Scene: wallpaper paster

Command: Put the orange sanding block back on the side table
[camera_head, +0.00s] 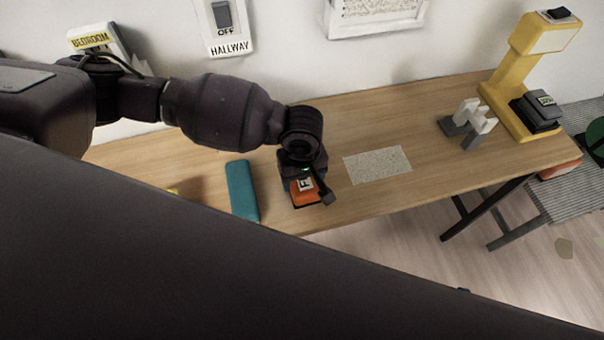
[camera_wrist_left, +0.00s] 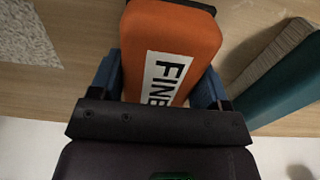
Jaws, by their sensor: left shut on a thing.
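The orange sanding block (camera_head: 305,198) has a white label and a dark base. My left gripper (camera_head: 309,186) is shut on it, over the front part of the wooden table (camera_head: 300,222). In the left wrist view the block (camera_wrist_left: 172,35) sits between the two blue-grey fingers of the gripper (camera_wrist_left: 160,84), its label partly readable as "FIN". I cannot tell whether the block touches the table top. Which surface is the side table is not marked; a grey striped one (camera_head: 570,188) stands at the right. My right gripper is not in view.
A teal block (camera_head: 242,190) lies just left of the gripper. A speckled sheet (camera_head: 378,164) lies to its right. Grey-white blocks (camera_head: 468,122) and a yellow stand (camera_head: 507,85) are farther right. A red-orange item (camera_head: 560,170) sits near the striped surface.

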